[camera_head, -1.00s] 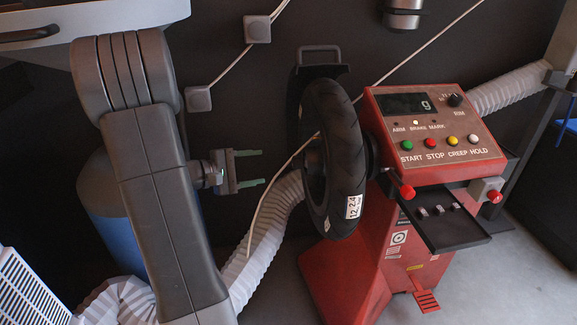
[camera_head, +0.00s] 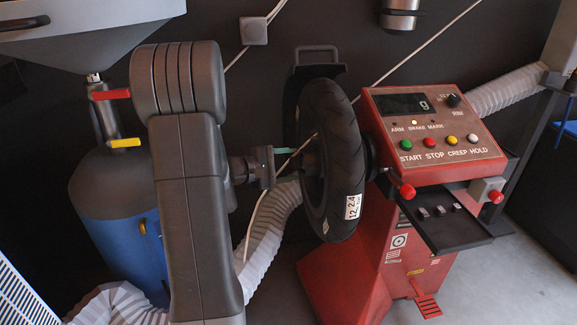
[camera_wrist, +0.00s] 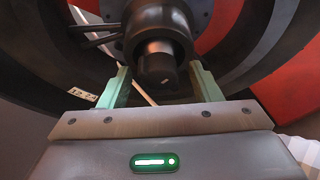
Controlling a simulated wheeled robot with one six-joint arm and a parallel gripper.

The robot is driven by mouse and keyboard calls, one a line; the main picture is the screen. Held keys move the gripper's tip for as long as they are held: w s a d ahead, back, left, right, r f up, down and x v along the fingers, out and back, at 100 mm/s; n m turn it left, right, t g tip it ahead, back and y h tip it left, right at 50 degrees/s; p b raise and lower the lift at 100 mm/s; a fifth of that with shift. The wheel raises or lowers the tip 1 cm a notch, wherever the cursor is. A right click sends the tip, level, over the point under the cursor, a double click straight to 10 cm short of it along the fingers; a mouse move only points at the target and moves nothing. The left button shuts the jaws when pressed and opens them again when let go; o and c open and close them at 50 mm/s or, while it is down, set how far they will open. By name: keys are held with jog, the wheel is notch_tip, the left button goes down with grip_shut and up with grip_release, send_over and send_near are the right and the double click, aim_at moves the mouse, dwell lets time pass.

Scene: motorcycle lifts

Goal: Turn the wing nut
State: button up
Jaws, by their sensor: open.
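The wheel with a black tyre (camera_head: 345,165) is mounted upright on the left side of the red machine (camera_head: 365,260). In the wrist view, a dark hub fitting (camera_wrist: 160,22) sits at the wheel's centre, with a bright shaft section and a dark round end piece (camera_wrist: 157,75). I cannot clearly pick out the wing nut's wings. My gripper (camera_wrist: 160,70) is open, its two green fingers on either side of the end piece, apparently without gripping it. In the head view my gripper (camera_head: 287,163) reaches toward the hub; the tyre hides the fitting.
The control panel (camera_head: 433,125) has coloured buttons, and a dark tray (camera_head: 445,225) sits below it. A white hose (camera_head: 270,225) and thin pale cord (camera_head: 262,200) run near my arm. A blue tank (camera_head: 125,235) stands at left. A dark guard (camera_head: 318,62) rises behind the wheel.

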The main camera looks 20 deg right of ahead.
jog(key=c, duration=1)
jog(key=shift+r+n+p, duration=0.2)
jog(key=shift+n+p, duration=0.1)
jog(key=shift+p, duration=0.3)
jog(key=shift+f+g, duration=0.15)
jog(key=shift+g, duration=0.15)
jog(key=o, duration=1)
jog(key=p+v, duration=0.3)
jog(key=v, duration=1)
jog(key=shift+a+r, duration=0.25)
jog(key=shift+a, duration=0.1)
